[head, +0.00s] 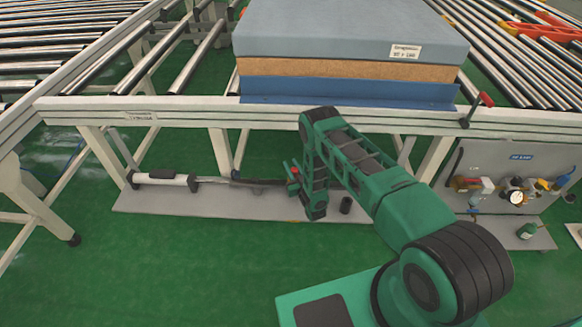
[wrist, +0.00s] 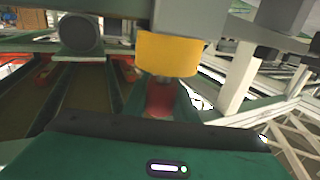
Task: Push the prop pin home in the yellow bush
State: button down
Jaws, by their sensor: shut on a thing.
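The yellow bush (wrist: 168,55) shows in the wrist view as a short yellow cylinder below a grey block. The prop pin (wrist: 160,100) has a red grip just below the bush. A little grey metal shows between the red grip and the bush; how deep the pin sits inside is hidden. My gripper (wrist: 158,108) is shut on the red grip, with green fingers beside it. In the head view my gripper (head: 293,176) is low beneath the conveyor's front rail, with a bit of red at its fingers. The bush cannot be made out there.
A mattress stack (head: 350,70) lies on the roller conveyor above my arm. The conveyor's front rail (head: 200,108) and legs are close around it. A grey base plate (head: 220,203) with a cylinder (head: 160,178) lies below. A panel with gauges (head: 515,180) stands at right. Green floor is clear at front left.

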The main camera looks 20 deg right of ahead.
jog(key=shift+f, duration=0.75)
jog(key=c, duration=1.4)
grip_release()
jog(key=shift+o, duration=0.2)
jog(key=shift+s, duration=0.1)
jog(key=s+d, duration=0.1)
jog(key=s, duration=0.9)
jog(key=shift+s, duration=0.25)
jog(key=shift+f, duration=0.1)
